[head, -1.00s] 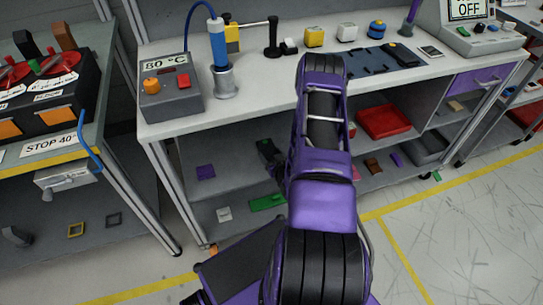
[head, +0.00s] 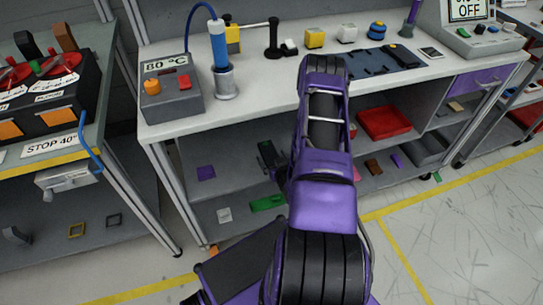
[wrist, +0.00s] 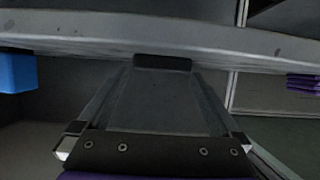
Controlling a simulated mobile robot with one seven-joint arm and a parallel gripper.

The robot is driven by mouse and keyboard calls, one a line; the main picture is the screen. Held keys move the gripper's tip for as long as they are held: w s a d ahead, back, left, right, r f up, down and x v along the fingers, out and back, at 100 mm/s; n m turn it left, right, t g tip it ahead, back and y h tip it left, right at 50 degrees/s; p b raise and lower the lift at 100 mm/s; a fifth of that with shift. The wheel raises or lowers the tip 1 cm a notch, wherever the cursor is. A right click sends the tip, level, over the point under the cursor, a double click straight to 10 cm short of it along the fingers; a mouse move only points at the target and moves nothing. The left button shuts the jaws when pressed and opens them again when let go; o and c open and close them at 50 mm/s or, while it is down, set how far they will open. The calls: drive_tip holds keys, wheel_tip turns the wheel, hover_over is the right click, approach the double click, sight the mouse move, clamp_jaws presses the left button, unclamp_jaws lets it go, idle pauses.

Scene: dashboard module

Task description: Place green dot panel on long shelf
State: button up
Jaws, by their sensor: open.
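My gripper (head: 268,156) is under the workbench top, above the lower shelves, and is partly hidden by my arm in the head view. In the wrist view my gripper (wrist: 155,138) shows spread and open, facing a grey shelf edge that crosses the picture. A dark grey flat shape lies between its sides; I cannot tell what it is. A flat green piece (head: 266,203) lies on the bottom shelf of the bench (head: 238,213), below my gripper. I cannot make out a green dot on any panel. No held panel can be made out.
A purple square (head: 206,173), a white piece (head: 224,215) and a red tray (head: 383,122) lie on the shelves. The worktop (head: 270,88) carries a box marked 80 °C (head: 174,97). A blue block (wrist: 17,72) shows at left in the wrist view.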

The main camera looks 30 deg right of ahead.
drive_tip(key=p+v, duration=0.1)
drive_tip(key=v, duration=0.9)
drive_tip(key=shift+s+r, duration=0.2)
